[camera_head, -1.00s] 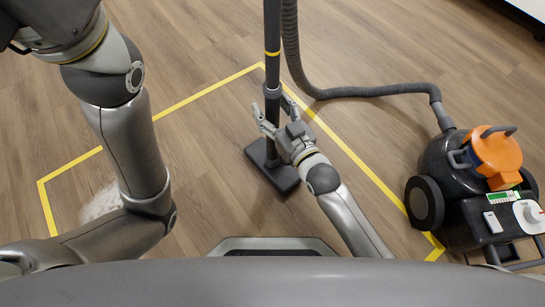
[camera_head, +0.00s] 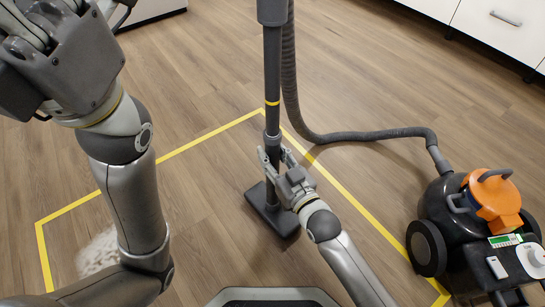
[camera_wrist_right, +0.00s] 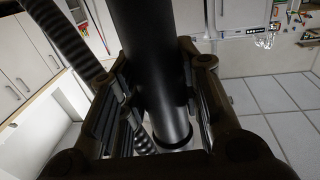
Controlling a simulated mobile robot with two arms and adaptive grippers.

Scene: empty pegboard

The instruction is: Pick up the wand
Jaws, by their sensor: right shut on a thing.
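The wand (camera_head: 271,75) is a dark upright tube with a yellow band. Its flat floor head (camera_head: 274,212) rests on the floor inside the yellow outline. My right gripper (camera_head: 275,155) is shut on the wand's lower part, just above the floor head. In the right wrist view the dark tube (camera_wrist_right: 152,70) runs between the two fingers (camera_wrist_right: 155,95). My left gripper (camera_head: 45,65) is partly in view at the upper left, well away from the wand. Its fingertips are unclear.
A grey corrugated hose (camera_head: 370,134) runs from the wand's upper part to a black and orange vacuum cleaner (camera_head: 465,220) at the right. Yellow tape (camera_head: 350,195) marks the floor. White powder (camera_head: 98,252) lies at the lower left. White cabinets (camera_head: 500,25) stand at the back right.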

